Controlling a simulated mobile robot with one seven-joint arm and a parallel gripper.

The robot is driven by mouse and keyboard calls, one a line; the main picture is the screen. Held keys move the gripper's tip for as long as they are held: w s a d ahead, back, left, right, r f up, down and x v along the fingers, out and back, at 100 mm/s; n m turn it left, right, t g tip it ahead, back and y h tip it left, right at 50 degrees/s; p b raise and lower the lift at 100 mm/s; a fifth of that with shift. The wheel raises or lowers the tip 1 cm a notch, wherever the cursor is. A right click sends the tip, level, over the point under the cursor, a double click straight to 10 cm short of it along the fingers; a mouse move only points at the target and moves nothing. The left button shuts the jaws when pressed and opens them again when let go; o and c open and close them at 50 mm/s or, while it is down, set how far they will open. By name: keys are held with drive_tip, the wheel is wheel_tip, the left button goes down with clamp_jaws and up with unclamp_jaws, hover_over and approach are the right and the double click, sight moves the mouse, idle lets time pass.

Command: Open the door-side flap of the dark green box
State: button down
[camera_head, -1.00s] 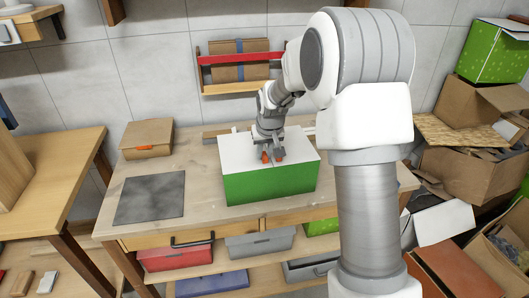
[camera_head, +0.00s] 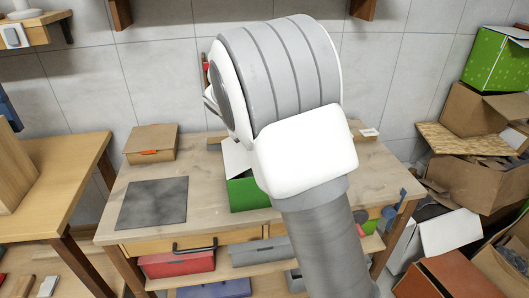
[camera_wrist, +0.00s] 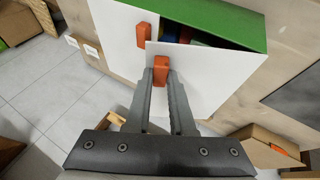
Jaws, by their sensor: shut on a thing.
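The green box (camera_head: 247,194) stands on the workbench in the head view, mostly hidden behind my arm. The wrist view shows its green side (camera_wrist: 222,20) and white top flaps. My gripper (camera_wrist: 162,84) is shut on the orange handle (camera_wrist: 161,70) of one white flap (camera_wrist: 210,72). That flap is tilted partly up, with a dark gap along the green side where some coloured contents show. The other white flap (camera_wrist: 112,22) has its own orange handle (camera_wrist: 143,36), just beside the held one. My gripper is hidden in the head view.
A cardboard box (camera_head: 152,143) and a dark flat plate (camera_head: 152,202) lie on the left of the workbench (camera_head: 125,178). Red (camera_head: 175,263) and grey (camera_head: 260,251) bins sit below. Cardboard boxes (camera_head: 470,115) are piled at the right. Bare bench top lies between plate and box.

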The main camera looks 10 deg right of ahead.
drive_tip(key=a+r+n+t+h+b, duration=0.2)
drive_tip(key=a+n+t+h, duration=0.2)
drive_tip(key=a+h, duration=1)
drive_tip(key=shift+s+a+r+n, duration=0.25)
drive_tip(key=shift+a+r+n, duration=0.1)
drive_tip(key=shift+a, duration=1.05)
drive_tip(key=c, duration=1)
unclamp_jaws()
drive_tip(key=shift+c, duration=0.2)
drive_tip(key=v, duration=1.7)
drive_tip(key=shift+a+b, duration=0.2)
drive_tip(key=shift+b, duration=0.2)
